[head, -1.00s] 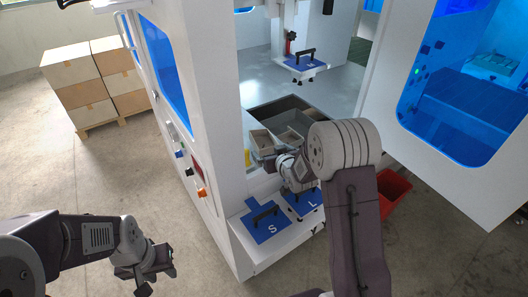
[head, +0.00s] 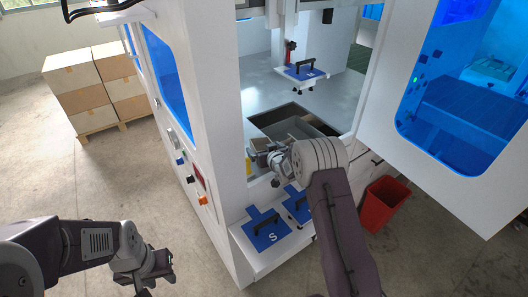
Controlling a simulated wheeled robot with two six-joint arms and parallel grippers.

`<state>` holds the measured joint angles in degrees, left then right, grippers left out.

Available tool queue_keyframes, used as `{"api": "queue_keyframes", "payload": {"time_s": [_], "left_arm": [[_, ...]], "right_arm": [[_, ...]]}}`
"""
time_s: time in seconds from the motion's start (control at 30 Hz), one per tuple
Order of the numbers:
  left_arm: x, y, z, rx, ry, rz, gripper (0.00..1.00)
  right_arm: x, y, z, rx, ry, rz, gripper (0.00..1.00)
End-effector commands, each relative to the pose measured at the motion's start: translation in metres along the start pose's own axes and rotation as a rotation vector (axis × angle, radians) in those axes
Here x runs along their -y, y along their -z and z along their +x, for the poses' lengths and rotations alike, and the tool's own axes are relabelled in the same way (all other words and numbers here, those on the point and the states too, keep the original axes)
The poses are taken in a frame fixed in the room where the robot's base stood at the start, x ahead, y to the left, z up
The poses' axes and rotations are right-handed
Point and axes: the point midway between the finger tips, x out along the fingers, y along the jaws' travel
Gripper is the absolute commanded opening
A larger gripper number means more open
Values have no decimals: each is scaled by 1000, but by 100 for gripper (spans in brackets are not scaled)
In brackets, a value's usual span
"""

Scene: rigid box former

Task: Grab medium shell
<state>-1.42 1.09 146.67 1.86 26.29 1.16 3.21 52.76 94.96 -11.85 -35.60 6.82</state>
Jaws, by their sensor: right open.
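A blue plate with a black handle (head: 305,70) is mounted inside the machine; I cannot read its label. A blue plate marked S (head: 265,234) and another blue plate (head: 297,207) lie on the white front shelf, each with a black handle. The second plate is partly covered by my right arm and its mark is hidden. I cannot tell which item is the medium shell. My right gripper (head: 278,168) is open at the near edge of the machine's opening, partly hidden by its arm. My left gripper (head: 155,281) is open and empty above the floor.
Grey-brown box pieces (head: 301,127) show in the dark opening (head: 268,117) behind my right gripper. A red bin (head: 383,205) stands right of my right arm. Stacked boxes (head: 97,82) stand on a pallet at the left. The floor between is clear.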

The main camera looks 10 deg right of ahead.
Motion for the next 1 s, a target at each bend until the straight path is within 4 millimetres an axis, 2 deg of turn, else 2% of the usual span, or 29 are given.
{"api": "queue_keyframes", "payload": {"time_s": [0.17,0.27,0.4,0.43,0.67,0.77,1.0], "left_arm": [[0,0,0,0,0,0,36],[0,0,0,0,0,0,36],[0,0,0,0,0,0,36],[0,0,0,0,0,0,36],[0,0,1,0,0,0,36],[0,0,2,0,0,0,36],[0,0,3,0,0,0,36]], "right_arm": [[0,0,0,0,0,0,100],[0,0,0,0,0,0,78],[0,0,0,0,0,0,39],[0,0,0,-1,0,0,37],[0,3,-1,-1,0,0,37],[0,20,-7,-5,0,-1,37],[0,74,-30,-6,0,-2,37]]}}
